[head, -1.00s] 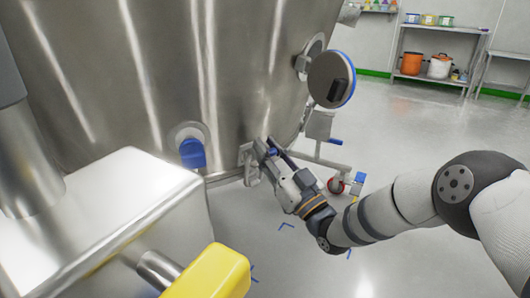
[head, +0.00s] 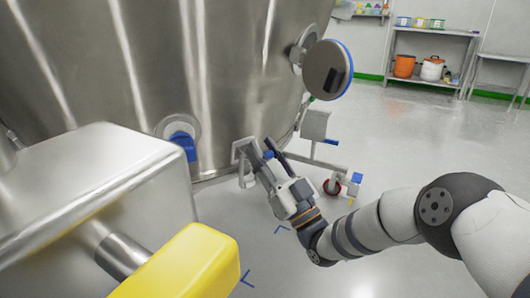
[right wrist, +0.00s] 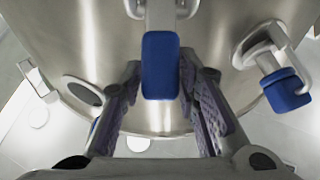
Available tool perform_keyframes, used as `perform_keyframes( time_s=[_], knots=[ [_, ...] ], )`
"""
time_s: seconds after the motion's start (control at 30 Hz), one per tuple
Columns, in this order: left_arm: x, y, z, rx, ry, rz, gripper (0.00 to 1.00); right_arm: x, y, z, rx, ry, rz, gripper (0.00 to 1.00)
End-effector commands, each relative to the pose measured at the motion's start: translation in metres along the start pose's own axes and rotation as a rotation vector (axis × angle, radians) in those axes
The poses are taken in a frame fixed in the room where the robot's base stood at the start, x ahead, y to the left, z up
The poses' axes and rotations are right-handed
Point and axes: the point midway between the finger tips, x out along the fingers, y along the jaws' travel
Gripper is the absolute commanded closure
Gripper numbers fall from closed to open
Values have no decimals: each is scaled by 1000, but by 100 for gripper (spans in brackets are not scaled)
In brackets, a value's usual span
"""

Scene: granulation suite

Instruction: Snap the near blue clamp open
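My right gripper (head: 271,158) is at the lower wall of the big steel vessel, beside a grey bracket (head: 241,153). Its two dark fingers are apart. In the right wrist view, a blue clamp handle (right wrist: 160,65) hangs in the gap between the open fingers (right wrist: 165,100), with space on both sides. In the head view a small bit of blue shows at the fingertips, and the rest of that clamp is hidden. A second blue clamp (right wrist: 286,90) is to the right in the wrist view. Another blue clamp (head: 183,145) is on the vessel, left of the gripper, in the head view. My left gripper is not in view.
The steel vessel (head: 150,60) fills the back left. A round blue-rimmed port cover (head: 327,69) juts out above the gripper. A steel housing (head: 90,170) and a yellow block (head: 190,262) crowd the lower left. A wheeled frame (head: 332,187) stands behind. Floor to the right is open.

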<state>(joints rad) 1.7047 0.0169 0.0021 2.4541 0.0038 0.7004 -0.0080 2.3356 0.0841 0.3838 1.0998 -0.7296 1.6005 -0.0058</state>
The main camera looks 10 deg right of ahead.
Motion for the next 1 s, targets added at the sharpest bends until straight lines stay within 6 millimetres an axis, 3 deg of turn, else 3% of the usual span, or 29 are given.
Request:
perform_keyframes(
  time_s=[0.37,0.47,0.8,1.0],
  knots=[
    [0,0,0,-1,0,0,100,-3,0,0,1,0,0,55],
    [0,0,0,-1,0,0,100,-20,0,1,3,-2,1,55],
    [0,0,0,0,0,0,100,-105,0,0,2,-3,1,55],
    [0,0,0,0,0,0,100,-121,0,0,1,0,0,55]
  ],
)
